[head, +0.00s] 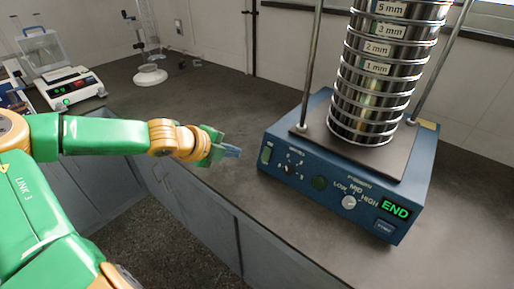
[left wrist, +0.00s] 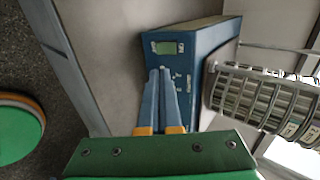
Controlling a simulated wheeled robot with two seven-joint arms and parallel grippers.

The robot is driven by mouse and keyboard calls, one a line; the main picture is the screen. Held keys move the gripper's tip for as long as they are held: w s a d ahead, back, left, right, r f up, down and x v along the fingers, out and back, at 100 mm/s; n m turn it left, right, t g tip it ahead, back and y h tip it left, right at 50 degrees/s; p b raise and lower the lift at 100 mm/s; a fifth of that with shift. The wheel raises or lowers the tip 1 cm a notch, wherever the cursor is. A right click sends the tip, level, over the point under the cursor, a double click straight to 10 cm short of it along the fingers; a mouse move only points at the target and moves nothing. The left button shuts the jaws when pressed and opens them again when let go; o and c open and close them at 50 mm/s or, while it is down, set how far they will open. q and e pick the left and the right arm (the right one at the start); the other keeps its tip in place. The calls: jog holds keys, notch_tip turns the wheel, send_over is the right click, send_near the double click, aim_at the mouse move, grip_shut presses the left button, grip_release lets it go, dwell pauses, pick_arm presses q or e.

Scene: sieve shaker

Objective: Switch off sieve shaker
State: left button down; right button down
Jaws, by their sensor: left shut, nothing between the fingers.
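The blue sieve shaker (head: 425,190) stands on the dark bench at the right of the head view. My left gripper (head: 238,151) is shut and empty, just left of the switch and apart from the panel. In the left wrist view its blue fingers (left wrist: 162,72) point at the shaker (left wrist: 215,45); a green rectangle (left wrist: 168,48) shows on the panel.
A stack of steel sieves (head: 372,95) stands on the shaker between upright rods (head: 312,65). A white instrument (head: 72,90) and a white-based stand (head: 150,77) are at the back left. The bench (head: 225,98) is clear behind my left gripper.

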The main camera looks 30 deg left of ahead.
pick_arm(q)
jog(key=d, duration=0.1)
jog(key=p, duration=0.2)
send_near(265, 158)
jog(key=x, duration=0.7)
pick_arm(e)
jog(key=shift+s+d+r, duration=0.1)
jog(key=shift+d+r, duration=0.3)
jog(key=shift+r, duration=0.45)
pick_arm(q)
jog(key=f+t+b, duration=0.1)
jog(key=b, duration=0.2)
jog(key=shift+f, duration=0.2)
jog(key=shift+s+r, duration=0.15)
jog(key=shift+r, duration=0.2)
pick_arm(e)
notch_tip(265, 158, down, 2)
jog(key=shift+s+d+f, duration=0.1)
jog(key=shift+s+f, duration=0.05)
jog(key=shift+f, duration=0.05)
pick_arm(q)
jog(key=shift+p, duration=0.3)
pick_arm(e)
jog(key=shift+r, duration=0.1)
